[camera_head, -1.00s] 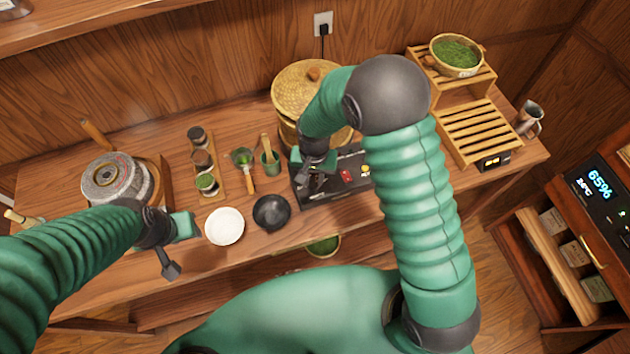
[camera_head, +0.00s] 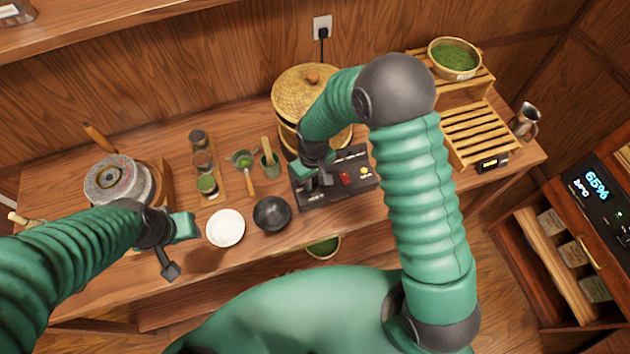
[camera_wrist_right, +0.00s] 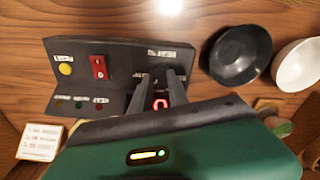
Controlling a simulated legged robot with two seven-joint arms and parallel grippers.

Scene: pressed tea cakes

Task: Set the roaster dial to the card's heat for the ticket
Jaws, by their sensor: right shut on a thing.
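The roaster's dark control panel (camera_head: 350,187) stands on the bench below the woven basket. In the right wrist view the panel (camera_wrist_right: 120,70) shows a red switch (camera_wrist_right: 99,67), a yellow button (camera_wrist_right: 65,69) and several small lamps. My right gripper (camera_wrist_right: 160,92) is shut on the dial, which its dark fingers mostly hide; a small red glowing mark shows between them. In the head view my right gripper (camera_head: 318,184) is at the panel's left end. A small card (camera_wrist_right: 40,142) with printed lines lies beside the panel. My left gripper (camera_head: 172,262) hangs near the bench's front edge; its jaws are unclear.
A white bowl (camera_head: 225,228) and a black bowl (camera_head: 272,212) stand left of the panel. A lidded woven basket (camera_head: 300,92) is behind it. Wooden racks (camera_head: 478,135) stand to the right. A stone mill (camera_head: 112,181) is at the left.

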